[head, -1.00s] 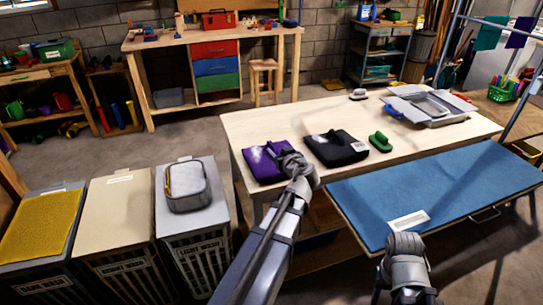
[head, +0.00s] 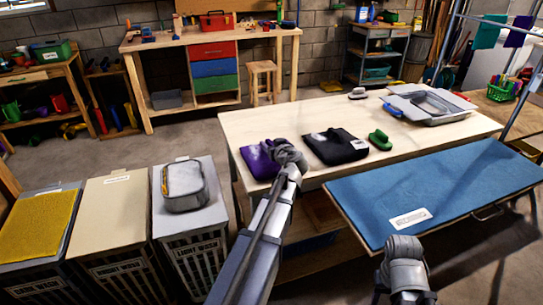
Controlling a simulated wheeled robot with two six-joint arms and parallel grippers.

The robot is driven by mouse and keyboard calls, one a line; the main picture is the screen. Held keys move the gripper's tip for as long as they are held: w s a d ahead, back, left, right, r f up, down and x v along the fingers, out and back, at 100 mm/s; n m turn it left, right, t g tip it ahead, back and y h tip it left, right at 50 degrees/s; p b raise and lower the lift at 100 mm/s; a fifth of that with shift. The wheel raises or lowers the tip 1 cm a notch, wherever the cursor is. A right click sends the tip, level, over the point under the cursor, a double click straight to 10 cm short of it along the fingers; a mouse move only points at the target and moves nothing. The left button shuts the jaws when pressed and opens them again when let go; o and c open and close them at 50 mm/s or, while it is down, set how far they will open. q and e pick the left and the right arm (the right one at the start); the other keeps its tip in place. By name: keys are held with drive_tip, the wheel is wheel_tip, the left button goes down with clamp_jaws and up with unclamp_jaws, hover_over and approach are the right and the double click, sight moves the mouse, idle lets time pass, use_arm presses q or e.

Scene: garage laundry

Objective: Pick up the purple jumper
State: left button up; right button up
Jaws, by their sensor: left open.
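The purple jumper (head: 256,161) lies folded at the near left corner of the pale wooden table. My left gripper (head: 274,151) is at the jumper's right part and covers some of it. Its jaws are open, and I cannot tell whether the fingertips touch the cloth. My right gripper (head: 404,247) is low over the near edge of the blue board; its fingers are not clear.
A grey tray (head: 430,105) is at the table's far right. The blue board (head: 440,190) is mostly clear. Lidded bins (head: 110,215) stand at left.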

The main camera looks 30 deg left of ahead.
use_arm(q)
drive_tip(key=shift+c, duration=0.2)
clamp_jaws()
idle(1.1)
